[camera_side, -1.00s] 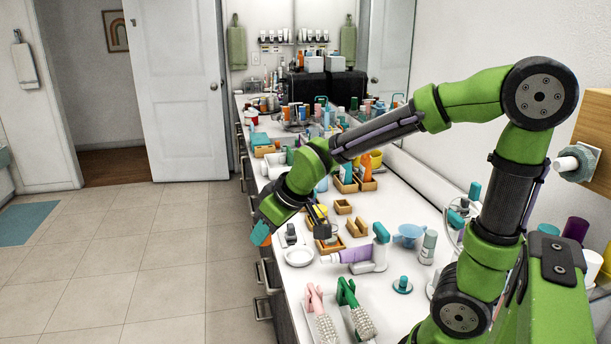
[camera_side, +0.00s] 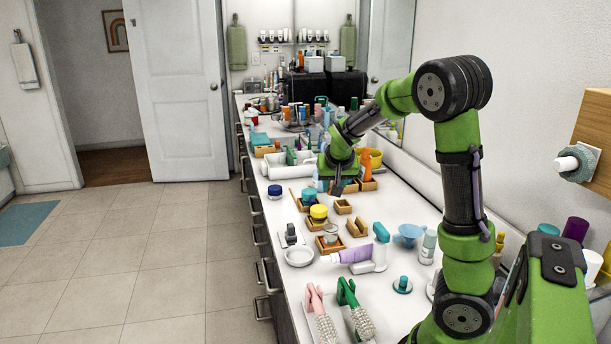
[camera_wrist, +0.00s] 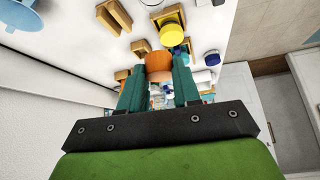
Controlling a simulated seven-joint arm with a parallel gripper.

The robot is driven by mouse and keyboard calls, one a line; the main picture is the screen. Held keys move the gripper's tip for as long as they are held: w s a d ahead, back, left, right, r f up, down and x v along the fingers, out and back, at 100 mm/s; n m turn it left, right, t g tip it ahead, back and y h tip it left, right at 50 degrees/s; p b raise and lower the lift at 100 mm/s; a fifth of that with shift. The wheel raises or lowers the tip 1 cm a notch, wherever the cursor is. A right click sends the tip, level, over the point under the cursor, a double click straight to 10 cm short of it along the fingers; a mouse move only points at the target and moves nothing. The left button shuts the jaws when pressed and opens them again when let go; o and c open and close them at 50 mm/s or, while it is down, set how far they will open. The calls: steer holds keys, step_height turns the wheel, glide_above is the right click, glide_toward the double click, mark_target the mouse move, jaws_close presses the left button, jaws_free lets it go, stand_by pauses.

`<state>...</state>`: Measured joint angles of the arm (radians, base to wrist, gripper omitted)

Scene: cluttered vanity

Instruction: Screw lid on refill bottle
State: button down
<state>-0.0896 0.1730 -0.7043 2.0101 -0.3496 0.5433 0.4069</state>
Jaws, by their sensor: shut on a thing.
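My gripper (camera_side: 338,174) is over the middle of the counter in the side view; its hand hides the fingertips there. In the wrist view its two teal fingers (camera_wrist: 159,68) are shut on an orange round piece (camera_wrist: 158,61), which looks like a lid. A paler orange part shows under it. I cannot tell which container is the refill bottle. A yellow-topped jar (camera_side: 318,212) stands in a wooden tray, and a blue jar (camera_side: 309,196) is close behind it. Both also show in the wrist view, the yellow top (camera_wrist: 172,32) ahead of the fingers.
A dark-blue-lidded jar (camera_side: 274,191) stands near the counter's left edge. Small wooden holders (camera_side: 357,227), a white dish (camera_side: 298,256), a purple-and-white bottle (camera_side: 355,254) and pink and green brushes (camera_side: 346,293) crowd the front. Many bottles fill the far counter.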

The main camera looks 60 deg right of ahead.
steer(key=shift+a+f, duration=0.15)
stand_by(0.3)
glide_above(332, 216)
steer(key=a, duration=0.1)
steer(key=shift+s+a+f, duration=0.1)
steer(key=shift+s+f, duration=0.05)
steer(key=shift+f, duration=1.2)
steer(key=shift+s+a+f, duration=0.1)
steer(key=shift+f, duration=1.25)
steer(key=shift+f, duration=1.3)
steer(key=c, duration=1.4)
jaws_free()
steer(key=shift+c, duration=0.2)
jaws_close()
steer(key=shift+f, duration=0.1)
steer(key=shift+w+m+g+h, duration=0.1)
steer(key=shift+m+g+h, duration=0.2)
steer(key=shift+m+g, duration=0.35)
steer(key=m+g, duration=0.1)
steer(key=m, duration=0.2)
steer(key=shift+m, duration=0.25)
